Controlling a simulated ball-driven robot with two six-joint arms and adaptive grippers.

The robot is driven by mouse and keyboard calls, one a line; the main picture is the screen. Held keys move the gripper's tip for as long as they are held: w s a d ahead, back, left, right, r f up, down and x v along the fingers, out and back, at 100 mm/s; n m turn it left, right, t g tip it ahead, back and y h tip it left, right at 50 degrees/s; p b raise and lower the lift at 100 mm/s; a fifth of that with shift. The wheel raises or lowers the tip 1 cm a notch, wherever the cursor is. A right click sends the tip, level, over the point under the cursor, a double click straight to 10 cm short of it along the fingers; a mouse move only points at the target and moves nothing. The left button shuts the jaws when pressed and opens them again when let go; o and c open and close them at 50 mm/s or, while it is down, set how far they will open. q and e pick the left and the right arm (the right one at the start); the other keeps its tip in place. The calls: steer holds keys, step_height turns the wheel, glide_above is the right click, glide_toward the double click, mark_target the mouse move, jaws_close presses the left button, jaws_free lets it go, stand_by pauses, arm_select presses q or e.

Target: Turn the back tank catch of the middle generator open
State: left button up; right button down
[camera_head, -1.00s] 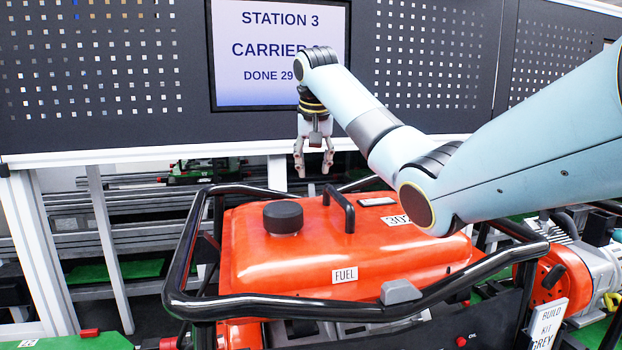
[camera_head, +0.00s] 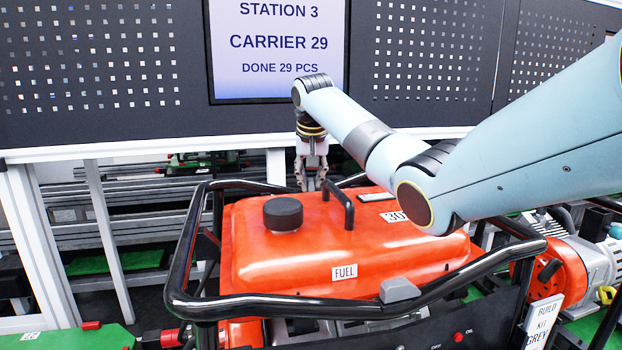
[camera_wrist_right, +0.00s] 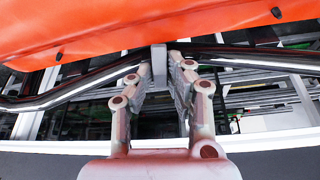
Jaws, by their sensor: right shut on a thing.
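The middle generator has an orange fuel tank (camera_head: 330,250) with a black cap (camera_head: 283,213), a black handle and a FUEL label, inside a black tube frame (camera_head: 420,311). A grey front tank catch (camera_head: 400,290) sits at the tank's near edge. My right gripper (camera_head: 311,186) points down behind the tank. In the right wrist view its fingers (camera_wrist_right: 161,72) are shut on the back catch. My left gripper is out of view.
The black frame's back rail (camera_wrist_right: 255,58) runs close on both sides of my right fingers. A dark perforated panel with a screen (camera_head: 278,50) stands behind. Another orange machine (camera_head: 552,265) and a build kit sign (camera_head: 543,318) are at the right.

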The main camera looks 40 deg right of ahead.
steer(key=m, duration=0.2)
steer(key=shift+w+a+r+m+g+h, duration=0.1)
steer(key=shift+w+a+m+g+h, duration=0.05)
steer(key=shift+m+g+h, duration=0.45)
steer(key=shift+m+g, duration=0.1)
steer(key=shift+m, duration=0.6)
steer(key=c, duration=1.3)
jaws_free()
